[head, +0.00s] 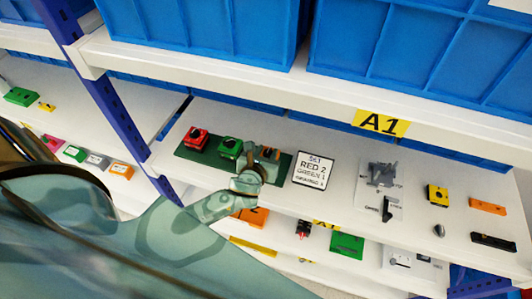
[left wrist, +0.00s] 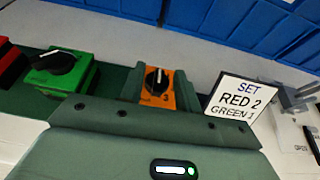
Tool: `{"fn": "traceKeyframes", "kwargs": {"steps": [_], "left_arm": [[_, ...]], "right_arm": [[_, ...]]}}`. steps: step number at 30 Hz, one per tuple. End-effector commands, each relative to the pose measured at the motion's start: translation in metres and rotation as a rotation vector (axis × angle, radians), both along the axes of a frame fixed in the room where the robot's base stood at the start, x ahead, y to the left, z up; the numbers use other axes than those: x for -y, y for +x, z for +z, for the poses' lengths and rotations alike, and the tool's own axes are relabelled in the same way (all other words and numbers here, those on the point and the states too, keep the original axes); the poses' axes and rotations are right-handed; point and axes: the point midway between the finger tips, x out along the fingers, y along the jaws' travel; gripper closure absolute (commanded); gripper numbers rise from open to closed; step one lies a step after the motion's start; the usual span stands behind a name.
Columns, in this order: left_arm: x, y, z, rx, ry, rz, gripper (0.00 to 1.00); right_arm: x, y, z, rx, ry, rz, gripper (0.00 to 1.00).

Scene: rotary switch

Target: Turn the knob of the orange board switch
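The orange switch (left wrist: 160,89) is at the right end of a dark green board (head: 188,153). Its black knob (left wrist: 157,78) has a white pointer line pointing roughly up in the left wrist view, and a "3" shows below right. In the head view my left gripper (head: 250,176) is close in front of the orange switch (head: 271,153) and partly covers it. A green switch (head: 230,148) and a red switch (head: 196,138) stand left on the board. My right gripper is out of view.
A sign (head: 314,169) reading "SET RED 2 GREEN 1", with a blurred last line, stands right of the board. Grey parts (head: 382,174) and a yellow switch (head: 437,195) lie farther right. A white upper shelf edge (head: 230,78) with blue bins overhangs behind. A blue post (head: 115,120) stands left.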

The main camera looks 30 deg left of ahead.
Motion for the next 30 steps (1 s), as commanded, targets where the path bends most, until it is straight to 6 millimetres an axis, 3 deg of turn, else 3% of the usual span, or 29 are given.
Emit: {"fn": "traceKeyframes", "kwargs": {"steps": [9,22,30], "left_arm": [[0.004,-0.013,0.004,-0.003,-0.001,-0.002,0.67],[0.028,-0.111,0.044,-0.005,-0.003,-0.001,0.67],[0.037,-0.143,0.060,-0.001,-0.001,-0.001,0.67]], "right_arm": [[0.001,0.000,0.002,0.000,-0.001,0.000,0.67],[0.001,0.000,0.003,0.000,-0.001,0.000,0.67],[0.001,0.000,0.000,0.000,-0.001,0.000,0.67]]}}
